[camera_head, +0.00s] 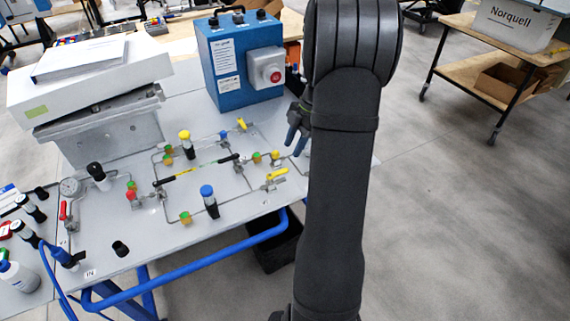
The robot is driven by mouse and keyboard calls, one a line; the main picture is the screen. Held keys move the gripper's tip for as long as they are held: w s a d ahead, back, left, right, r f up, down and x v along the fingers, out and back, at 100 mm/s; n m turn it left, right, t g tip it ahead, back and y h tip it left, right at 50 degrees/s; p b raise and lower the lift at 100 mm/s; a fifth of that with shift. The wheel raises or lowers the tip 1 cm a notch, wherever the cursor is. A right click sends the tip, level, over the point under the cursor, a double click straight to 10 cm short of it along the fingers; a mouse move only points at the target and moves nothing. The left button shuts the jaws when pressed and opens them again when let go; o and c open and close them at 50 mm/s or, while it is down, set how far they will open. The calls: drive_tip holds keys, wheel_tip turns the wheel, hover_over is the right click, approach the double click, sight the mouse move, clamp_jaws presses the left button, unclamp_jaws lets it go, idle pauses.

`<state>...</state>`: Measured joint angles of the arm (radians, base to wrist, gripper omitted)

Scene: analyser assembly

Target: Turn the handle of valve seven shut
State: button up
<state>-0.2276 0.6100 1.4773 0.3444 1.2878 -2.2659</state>
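A grey panel (120,225) carries thin tubing with several small lever valves. A yellow handle (242,123) is at the back, and another yellow handle (277,173) is at the right. Two black handles, one at the centre right (228,158) and one at the centre left (165,181), lie along the tubing. A red handle (62,210) stands at the left by a gauge. I cannot read which one is valve seven. My gripper (294,146) is above the panel's right side, partly hidden by my arm. Its two fingers look apart and empty, touching no handle.
A blue box (240,62) with a red button stands behind the panel. A white case (90,80) with papers is at the back left. Upright capped fittings, one with a blue top (208,197), rise among the valves. A blue tube frame (190,268) edges the front.

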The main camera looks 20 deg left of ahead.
sight(282, 171)
drive_tip(key=x, duration=0.8)
drive_tip(key=shift+c, duration=0.5)
clamp_jaws()
